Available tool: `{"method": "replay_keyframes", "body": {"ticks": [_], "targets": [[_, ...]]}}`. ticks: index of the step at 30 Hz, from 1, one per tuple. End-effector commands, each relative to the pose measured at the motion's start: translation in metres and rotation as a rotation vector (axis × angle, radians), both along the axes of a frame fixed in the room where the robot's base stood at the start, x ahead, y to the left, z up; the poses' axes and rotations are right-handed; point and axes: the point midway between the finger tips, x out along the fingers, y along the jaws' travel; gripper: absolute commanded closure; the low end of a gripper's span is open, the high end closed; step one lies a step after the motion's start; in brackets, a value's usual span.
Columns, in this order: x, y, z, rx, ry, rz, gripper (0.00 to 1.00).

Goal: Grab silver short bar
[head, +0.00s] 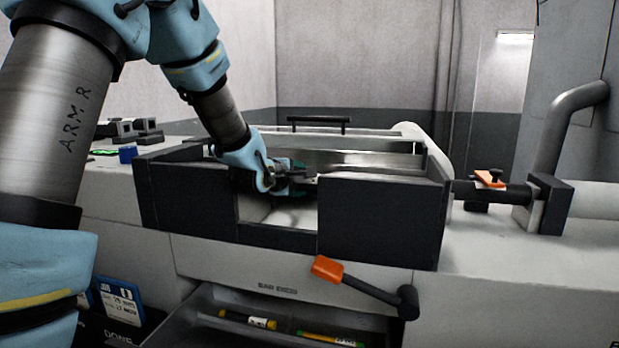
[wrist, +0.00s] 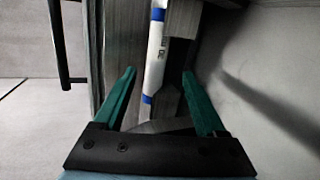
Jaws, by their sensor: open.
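My gripper (head: 298,178) reaches into a dark-walled open bin on the machine bed in the head view. In the wrist view its two green fingers (wrist: 158,74) are open and apart. A pale narrow bar (wrist: 155,50) with blue bands and small dark print runs between the fingers, toward the far edge. I cannot tell for sure that it is the silver short bar. It does not visibly touch either finger. In the head view the bar cannot be made out behind my gripper and the bin wall.
The bin's dark front panel (head: 380,222) stands right of my gripper. An orange-ended handle (head: 328,269) sticks out below. An open drawer (head: 215,300) holds a yellow-and-black bar (head: 248,319) and a green-and-yellow bar (head: 330,338). A blue block (head: 128,154) sits at left.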

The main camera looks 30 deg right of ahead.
Motion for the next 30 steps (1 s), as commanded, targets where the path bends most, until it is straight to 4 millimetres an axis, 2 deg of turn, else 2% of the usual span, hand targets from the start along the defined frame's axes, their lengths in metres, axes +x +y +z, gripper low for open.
{"method": "replay_keyframes", "body": {"ticks": [5,7,18,30], "targets": [[0.013,-0.023,0.002,0.001,0.001,-0.003,0.27],[0.019,-0.029,-0.003,0.001,0.002,-0.002,0.27],[0.026,-0.036,-0.008,-0.001,0.0,-0.001,0.27],[0.026,-0.036,-0.009,0.0,0.0,-0.001,0.71]]}}
